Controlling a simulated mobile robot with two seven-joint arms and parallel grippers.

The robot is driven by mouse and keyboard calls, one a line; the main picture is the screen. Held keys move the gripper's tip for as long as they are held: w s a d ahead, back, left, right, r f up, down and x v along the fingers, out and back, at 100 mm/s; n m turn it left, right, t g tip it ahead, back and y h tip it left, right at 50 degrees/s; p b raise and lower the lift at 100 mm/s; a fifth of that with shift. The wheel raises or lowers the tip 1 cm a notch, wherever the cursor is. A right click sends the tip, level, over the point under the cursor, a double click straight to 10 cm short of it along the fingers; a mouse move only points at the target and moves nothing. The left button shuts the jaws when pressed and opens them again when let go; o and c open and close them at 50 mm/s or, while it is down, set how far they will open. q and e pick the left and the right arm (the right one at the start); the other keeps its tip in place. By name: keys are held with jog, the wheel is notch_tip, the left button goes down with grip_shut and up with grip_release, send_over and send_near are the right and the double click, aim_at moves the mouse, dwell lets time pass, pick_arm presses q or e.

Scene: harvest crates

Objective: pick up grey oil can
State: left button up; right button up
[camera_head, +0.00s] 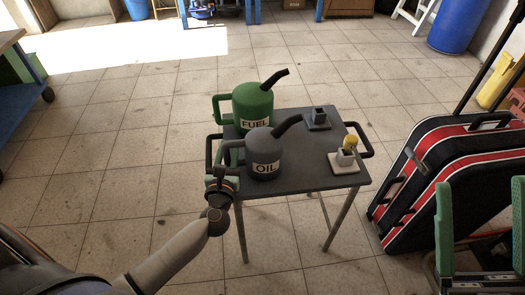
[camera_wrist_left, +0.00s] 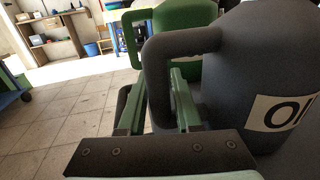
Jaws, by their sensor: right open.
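The grey oil can (camera_head: 264,160), with an OIL label and a curved spout, stands upright on the small dark table. Its handle faces left. In the left wrist view the can (camera_wrist_left: 240,75) fills the right side. My left gripper (camera_head: 220,178) is at that handle; in the wrist view its two green fingers (camera_wrist_left: 160,98) lie on either side of the handle's upright bar. I cannot tell whether they press on it. My right gripper (camera_head: 482,220) is open and empty at the lower right, away from the can.
A green FUEL can (camera_head: 252,105) stands just behind the oil can. The dark table (camera_head: 300,170) also bears a grey block-like holder (camera_head: 317,119) and a pale holder with a yellow knob (camera_head: 344,160). Red and black cases (camera_head: 440,165) stand at the right. Tiled floor is clear at left.

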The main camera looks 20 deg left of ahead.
pick_arm(q)
grip_shut()
dwell(0.9)
